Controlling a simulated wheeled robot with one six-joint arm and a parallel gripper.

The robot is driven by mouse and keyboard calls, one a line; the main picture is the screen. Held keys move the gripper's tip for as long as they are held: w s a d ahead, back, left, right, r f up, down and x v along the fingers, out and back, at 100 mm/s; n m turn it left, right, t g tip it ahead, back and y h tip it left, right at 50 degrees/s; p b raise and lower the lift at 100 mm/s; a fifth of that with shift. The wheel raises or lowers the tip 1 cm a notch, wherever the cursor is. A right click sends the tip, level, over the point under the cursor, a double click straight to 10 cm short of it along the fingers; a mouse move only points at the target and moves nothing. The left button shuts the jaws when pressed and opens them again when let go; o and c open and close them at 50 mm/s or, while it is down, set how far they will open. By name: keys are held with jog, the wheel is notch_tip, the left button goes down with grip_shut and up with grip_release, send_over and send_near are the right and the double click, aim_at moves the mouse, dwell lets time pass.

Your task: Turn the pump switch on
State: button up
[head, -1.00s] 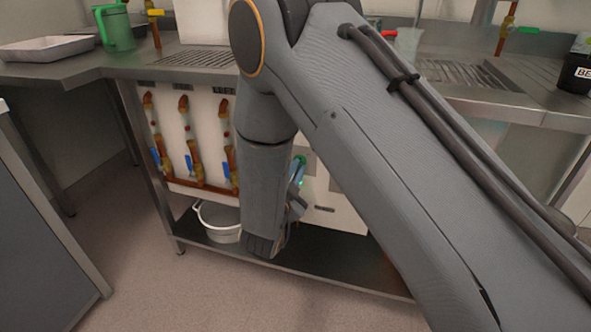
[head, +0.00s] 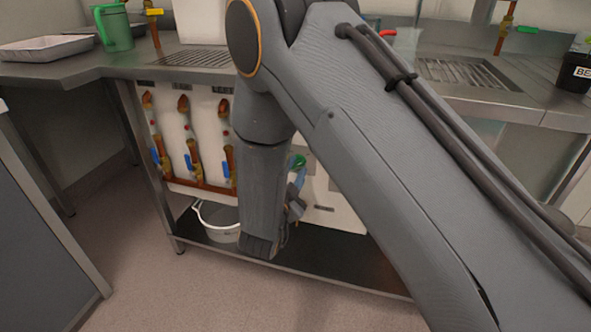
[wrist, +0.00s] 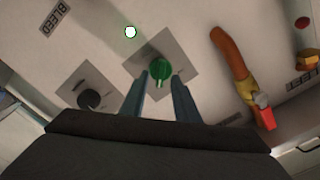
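A green rotary knob (wrist: 161,70) sits on a square grey plate on the white panel in the wrist view. No readable label names it as the pump switch. A black knob (wrist: 90,98) on a second grey plate is to its lower left. My gripper (wrist: 161,77) is open, with one finger on each side of the green knob. I cannot tell whether the fingers touch it. In the head view, my gripper (head: 298,178) is at the panel, partly hidden by my arm, with a bit of green (head: 298,160) beside it.
A lit round indicator (wrist: 130,32) is above the knob. An orange pipe (wrist: 232,55) with a red-handled valve (wrist: 264,101) is to the right. Several pipes with blue handles line the panel under the bench (head: 75,72). A white pot (head: 216,222) stands on the lower shelf.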

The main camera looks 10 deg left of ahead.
jog(key=s+p, duration=0.1)
jog(key=s, duration=0.6)
jog(key=shift+s+a, duration=0.2)
jog(key=shift+a, duration=0.15)
notch_tip(320, 180, up, 7)
jog(key=d+n+g+y, duration=0.2)
jog(key=n+g+y, duration=0.35)
jog(key=g, duration=0.35)
jog(key=s+d+r+n+g+h, duration=0.2)
jog(key=s+d+r+n+g, duration=0.25)
jog(key=s+d, duration=0.75)
jog(key=s+d+r+n+g+h, duration=0.1)
jog(key=s+d+r+n+g, duration=0.3)
jog(key=s+d, duration=0.8)
jog(key=s+d+r+m+p, duration=0.1)
jog(key=d+r+m+p, duration=0.2)
jog(key=d+r+p, duration=0.5)
notch_tip(320, 180, up, 3)
jog(key=h+p, duration=0.1)
jog(key=p, duration=1.2)
jog(key=shift+s+d+m, duration=0.15)
jog(key=shift+s+m, duration=0.1)
jog(key=shift+m, duration=0.15)
